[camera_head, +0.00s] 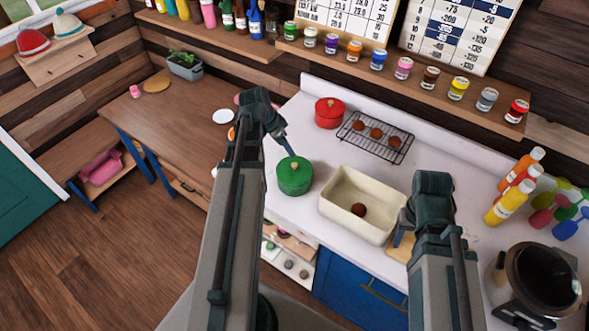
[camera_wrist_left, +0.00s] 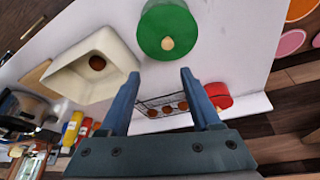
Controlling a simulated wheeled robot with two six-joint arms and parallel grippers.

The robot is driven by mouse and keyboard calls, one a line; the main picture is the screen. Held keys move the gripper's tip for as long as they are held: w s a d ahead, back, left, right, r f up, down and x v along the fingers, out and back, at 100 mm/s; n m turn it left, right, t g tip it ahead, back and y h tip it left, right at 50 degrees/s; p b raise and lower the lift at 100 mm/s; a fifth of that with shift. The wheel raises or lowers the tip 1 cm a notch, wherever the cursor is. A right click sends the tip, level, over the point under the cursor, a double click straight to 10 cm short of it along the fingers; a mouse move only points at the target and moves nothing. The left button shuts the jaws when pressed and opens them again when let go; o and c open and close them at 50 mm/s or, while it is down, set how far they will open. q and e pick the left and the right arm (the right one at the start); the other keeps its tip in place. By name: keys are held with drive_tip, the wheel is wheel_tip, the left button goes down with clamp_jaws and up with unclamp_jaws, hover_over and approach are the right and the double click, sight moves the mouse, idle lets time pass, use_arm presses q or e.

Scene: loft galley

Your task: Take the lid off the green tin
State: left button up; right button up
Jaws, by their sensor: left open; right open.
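The green tin (camera_head: 295,179) stands upright on the white counter, with its lid (camera_head: 294,167) on and a pale knob (camera_head: 294,163) on top. In the left wrist view the tin (camera_wrist_left: 165,32) and its knob (camera_wrist_left: 167,43) lie just beyond the fingertips. My left gripper (camera_head: 286,145) is above and behind the tin in the head view, apart from it. In the left wrist view my left gripper (camera_wrist_left: 157,76) is open and empty. My right gripper (camera_head: 404,220) is open, near the right end of the cream bin, its fingers partly hidden by its own wrist.
A cream bin (camera_head: 337,212) holding a brown ball stands right of the tin. A red pot (camera_head: 330,111) and a black rack (camera_head: 398,155) with brown balls are behind. Bottles (camera_head: 513,203) and a coffee maker (camera_head: 537,281) stand at the right. Wooden counter lies left.

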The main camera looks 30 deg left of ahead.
use_arm(q)
drive_tip(key=a, duration=0.2)
drive_tip(key=b, duration=0.8)
hover_over(295, 165)
drive_tip(key=s+a, duration=0.1)
drive_tip(key=s, duration=0.1)
wheel_tip(295, 165, down, 8)
drive_tip(key=shift+w+a+r, duration=0.1)
drive_tip(key=shift+a, duration=0.05)
drive_tip(key=b+x, duration=0.5)
drive_tip(key=shift+f, duration=0.2)
drive_tip(key=shift+r, duration=0.1)
clamp_jaws()
